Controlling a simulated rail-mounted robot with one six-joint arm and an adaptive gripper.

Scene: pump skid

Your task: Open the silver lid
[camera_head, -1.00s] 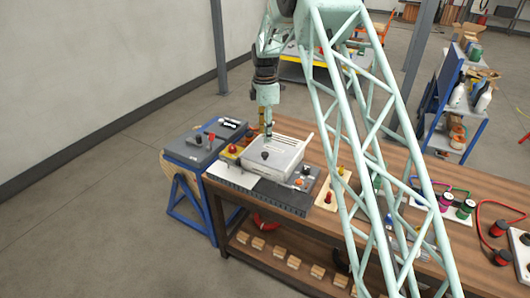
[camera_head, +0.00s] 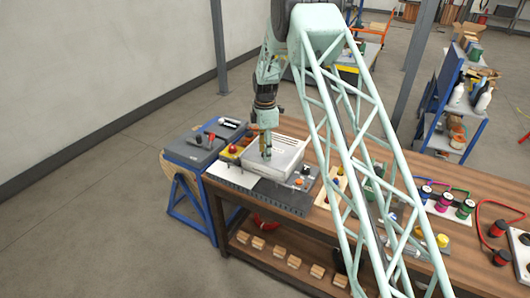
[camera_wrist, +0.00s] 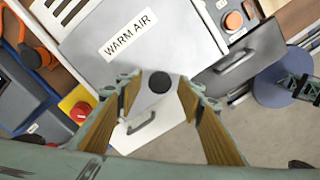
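The silver lid (camera_head: 283,150) covers a box on the bench below my arm in the head view. In the wrist view the lid (camera_wrist: 150,35) is a smooth grey plate with a "WARM AIR" label. A round black knob (camera_wrist: 160,82) shows near its lower edge. My gripper (camera_wrist: 158,98) is open, its two tan-padded fingers on either side of the knob with gaps showing. I cannot tell how far above the knob the fingertips are. In the head view my gripper (camera_head: 266,150) points down over the lid and hides the knob.
A red button on a yellow box (camera_wrist: 77,107) lies left of the lid in the wrist view. An orange knob (camera_wrist: 234,20) is at upper right. A pale plate with a bar handle (camera_wrist: 142,124) lies below the knob. A blue-framed stand (camera_head: 195,160) adjoins the bench.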

